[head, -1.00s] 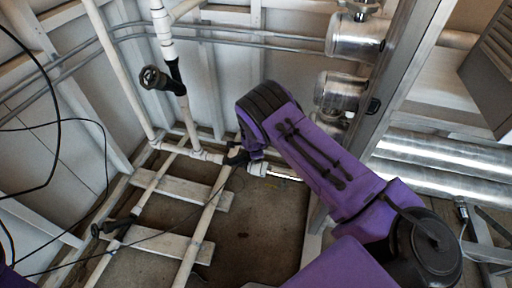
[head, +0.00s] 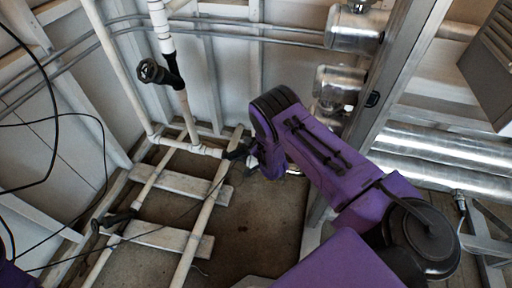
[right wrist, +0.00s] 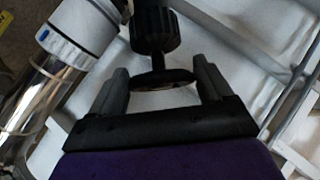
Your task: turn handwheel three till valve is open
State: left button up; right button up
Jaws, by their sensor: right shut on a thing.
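A black handwheel (right wrist: 165,79) on a black valve stem (right wrist: 154,30) sits between the fingers of my right gripper (right wrist: 162,84) in the right wrist view. The gripper is shut on the wheel's rim, with one finger at each side. In the head view, the black valve (head: 237,153) shows at the pipe just left of my purple right wrist. My wrist hides most of the grip and the wheel there. I cannot read how far the valve is open. My left gripper is out of view.
Another black handwheel (head: 150,71) is on the upright white pipe at upper left. A further black valve (head: 116,217) is on the floor pipe at lower left. A metal post (head: 385,100) stands right of my arm. Shiny pipes (head: 440,155) run behind it.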

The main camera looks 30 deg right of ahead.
jog(key=n+t+y, duration=0.1)
jog(key=n+t+b, duration=0.1)
jog(key=n, duration=0.1)
jog(key=n+t+y, duration=0.1)
jog(key=shift+d+f+n+y+b, duration=0.2)
jog(key=shift+f+n+y+b, duration=0.1)
jog(key=shift+n+b, duration=0.1)
jog(key=shift+d+n+t+y+b, duration=0.1)
jog(key=shift+n+t+y+b, duration=0.3)
jog(key=shift+n+y, duration=0.75)
jog(key=shift+d+n+t+y+b, duration=0.1)
jog(key=shift+n+t+y+b, duration=0.35)
jog(key=shift+n, duration=1.1)
jog(key=shift+r+y, duration=0.1)
jog(key=shift+y, duration=0.3)
jog(key=o, duration=0.7)
jog(key=shift+c, duration=0.2)
notch_tip(320, 180, up, 4)
jog(key=shift+w+f+p, duration=0.15)
jog(key=shift+f+p, duration=0.1)
jog(key=shift+p, duration=0.7)
jog(key=s+a+r+p, duration=0.5)
jog(key=s+a+r, duration=0.2)
jog(key=s, duration=0.5)
notch_tip(320, 180, up, 2)
jog(key=shift+a+r, duration=0.2)
jog(key=shift+a, duration=0.1)
